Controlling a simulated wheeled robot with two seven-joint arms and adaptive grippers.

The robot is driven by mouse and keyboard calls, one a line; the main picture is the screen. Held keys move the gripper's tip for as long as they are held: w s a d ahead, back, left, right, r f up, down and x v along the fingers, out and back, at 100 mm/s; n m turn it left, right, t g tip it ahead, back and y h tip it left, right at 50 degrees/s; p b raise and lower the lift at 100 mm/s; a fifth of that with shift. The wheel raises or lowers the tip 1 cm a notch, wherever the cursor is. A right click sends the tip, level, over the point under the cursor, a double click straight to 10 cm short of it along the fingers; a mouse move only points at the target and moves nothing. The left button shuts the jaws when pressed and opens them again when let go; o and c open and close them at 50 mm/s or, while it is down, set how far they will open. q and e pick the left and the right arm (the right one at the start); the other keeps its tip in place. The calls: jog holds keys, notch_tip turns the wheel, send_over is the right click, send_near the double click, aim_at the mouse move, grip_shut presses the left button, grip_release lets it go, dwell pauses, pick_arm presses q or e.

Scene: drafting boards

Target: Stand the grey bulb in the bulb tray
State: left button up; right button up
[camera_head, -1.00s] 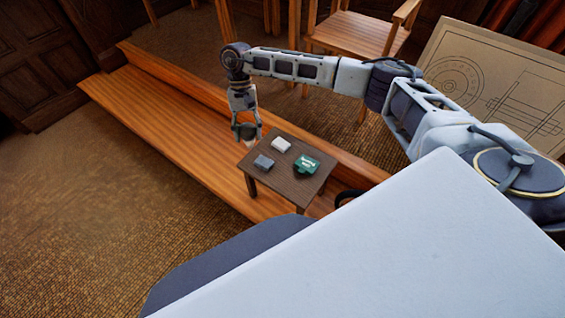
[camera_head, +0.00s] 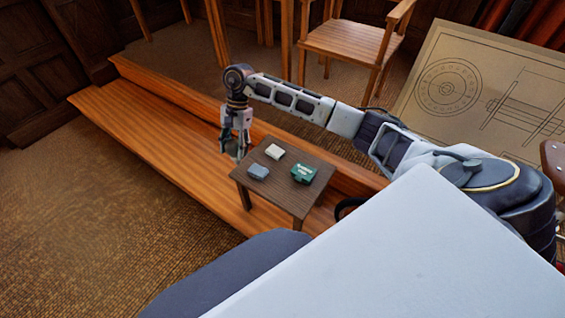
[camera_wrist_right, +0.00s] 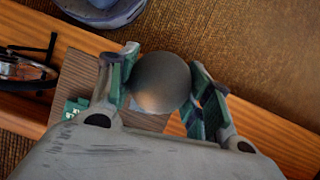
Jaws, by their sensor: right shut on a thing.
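My right gripper (camera_head: 233,145) hangs beside the far left corner of a small dark wooden table (camera_head: 280,180). Its fingers are shut on the grey bulb, a dark round ball (camera_wrist_right: 161,82) between the green-padded fingertips in the right wrist view. In the head view the bulb is small and mostly covered by the fingers. I cannot tell which of these, if any, is the bulb tray. My left gripper is not in view.
A long low wooden step (camera_head: 150,115) runs behind and under the table. A wooden chair (camera_head: 355,42) stands farther back. A large drawing board (camera_head: 480,90) leans at the right. Open carpet (camera_head: 90,210) lies at the left.

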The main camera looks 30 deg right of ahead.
jog(key=shift+d+f+m+b, duration=0.3)
jog(key=shift+f+m, duration=0.1)
jog(key=shift+f, duration=0.25)
pick_arm(q)
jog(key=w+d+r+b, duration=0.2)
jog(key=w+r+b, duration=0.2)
jog(key=b, duration=0.5)
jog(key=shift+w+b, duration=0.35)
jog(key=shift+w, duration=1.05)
pick_arm(e)
jog(key=w+d+f+m+t, duration=0.1)
jog(key=d+f+m+t, duration=0.3)
jog(key=d+f+m, duration=0.6)
jog(key=shift+w+d+f+m+t, duration=0.25)
jog(key=shift+d+m, duration=0.45)
jog(key=shift+d, duration=0.8)
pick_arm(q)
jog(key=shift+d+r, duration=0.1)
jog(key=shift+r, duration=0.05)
pick_arm(e)
jog(key=shift+r, duration=0.1)
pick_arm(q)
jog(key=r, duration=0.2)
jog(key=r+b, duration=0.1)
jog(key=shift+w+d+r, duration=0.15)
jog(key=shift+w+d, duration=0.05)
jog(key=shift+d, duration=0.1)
pick_arm(e)
notch_tip(320, 180, down, 6)
jog(key=shift+f, duration=0.2)
